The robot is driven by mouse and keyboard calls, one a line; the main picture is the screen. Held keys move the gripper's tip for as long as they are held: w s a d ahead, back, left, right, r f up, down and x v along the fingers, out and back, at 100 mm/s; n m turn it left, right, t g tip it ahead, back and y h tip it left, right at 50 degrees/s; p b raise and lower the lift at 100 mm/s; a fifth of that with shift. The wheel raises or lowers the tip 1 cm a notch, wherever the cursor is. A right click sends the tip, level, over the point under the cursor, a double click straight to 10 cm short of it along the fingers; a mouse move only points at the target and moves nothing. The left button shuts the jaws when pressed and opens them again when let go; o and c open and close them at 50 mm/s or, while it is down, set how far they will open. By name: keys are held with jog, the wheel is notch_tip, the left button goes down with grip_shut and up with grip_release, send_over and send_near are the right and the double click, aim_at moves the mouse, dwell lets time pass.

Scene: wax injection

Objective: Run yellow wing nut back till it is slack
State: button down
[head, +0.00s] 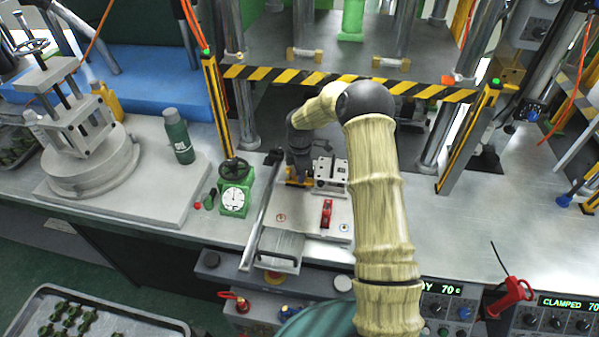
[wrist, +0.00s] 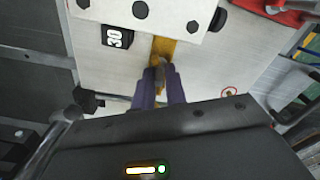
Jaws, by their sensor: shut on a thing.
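The yellow wing nut (wrist: 163,48) shows in the wrist view between and just beyond the tips of my gripper (wrist: 159,77). My gripper's two purple fingers are closed in on it, and its gripped part is largely hidden. In the head view a bit of yellow (head: 293,182) shows beneath my dark wrist, beside the steel clamp block (head: 331,174) on the pale plate (head: 312,217). My arm hides much of this spot. The wrist view shows the block's bolted pale face (wrist: 110,10) and a black tag reading 30 (wrist: 117,37).
A red toggle (head: 326,213) sits on the plate in front. A long metal lever (head: 262,217) runs along the plate's left side. A green gauge (head: 234,197) with a black handwheel and a green bottle (head: 178,136) stand left. A black-and-yellow striped bar (head: 300,78) crosses behind.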

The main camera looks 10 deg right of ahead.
jog(key=n+p, duration=0.1)
jog(key=n, duration=0.4)
jog(key=shift+s+d+f, duration=0.1)
jog(key=shift+d, duration=0.05)
dwell(0.4)
jog(key=c, duration=1.5)
grip_release()
notch_tip(320, 180, up, 17)
jog(key=b, duration=0.3)
jog(key=shift+r, duration=0.2)
